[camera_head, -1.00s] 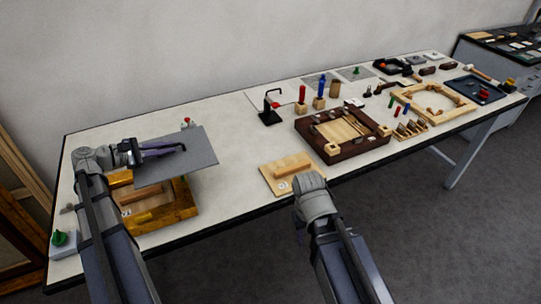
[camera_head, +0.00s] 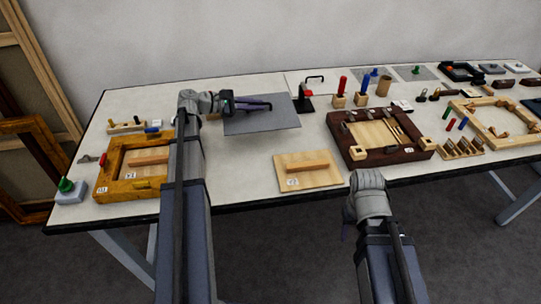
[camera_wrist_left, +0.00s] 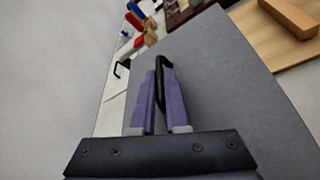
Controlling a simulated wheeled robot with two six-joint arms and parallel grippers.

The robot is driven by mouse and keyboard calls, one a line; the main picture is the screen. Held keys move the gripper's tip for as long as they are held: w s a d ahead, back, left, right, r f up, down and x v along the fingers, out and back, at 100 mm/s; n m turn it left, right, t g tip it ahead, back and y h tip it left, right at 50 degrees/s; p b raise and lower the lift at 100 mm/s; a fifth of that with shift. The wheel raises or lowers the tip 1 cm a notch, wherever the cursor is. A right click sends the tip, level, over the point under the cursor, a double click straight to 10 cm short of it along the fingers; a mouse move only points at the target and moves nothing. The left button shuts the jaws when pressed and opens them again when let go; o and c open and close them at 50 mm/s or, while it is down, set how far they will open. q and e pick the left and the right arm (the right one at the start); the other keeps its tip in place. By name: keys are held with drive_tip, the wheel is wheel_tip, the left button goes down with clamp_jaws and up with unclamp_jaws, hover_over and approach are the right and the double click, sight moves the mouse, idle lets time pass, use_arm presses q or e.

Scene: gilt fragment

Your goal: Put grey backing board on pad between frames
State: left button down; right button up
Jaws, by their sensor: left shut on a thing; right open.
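The grey backing board (camera_head: 278,120) is a flat sheet with a black handle. My left gripper (camera_head: 268,104) is shut on this handle, which shows between the purple fingers in the left wrist view (camera_wrist_left: 160,90). The board is over the back of the table, between the gilt frame (camera_head: 106,180) at left and the dark wooden frame (camera_head: 420,152) at right. I cannot single out a pad for certain; a pale outlined sheet (camera_head: 293,82) lies behind the board. My right gripper (camera_head: 346,231) is low at the table's front, mostly hidden by its wrist, and holds nothing visible.
A light wooden board with a bar (camera_head: 294,181) lies near the front edge between the frames. A black-handled tool (camera_head: 305,100) and red-handled tool (camera_head: 342,86) stand right of the grey board. A green-knobbed block (camera_head: 69,194) is at far left. Bare table lies before the grey board.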

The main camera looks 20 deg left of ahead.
sight(259, 135)
use_arm(q)
drive_tip(key=shift+w+d+f, duration=0.15)
drive_tip(key=shift+w+d, duration=0.15)
drive_tip(key=shift+w, duration=0.15)
wheel_tip(259, 135, down, 10)
drive_tip(key=b, duration=1)
drive_tip(key=shift+f, duration=0.1)
drive_tip(key=c, duration=1.3)
unclamp_jaws()
drive_tip(key=shift+c, duration=0.2)
drive_tip(key=o, duration=0.4)
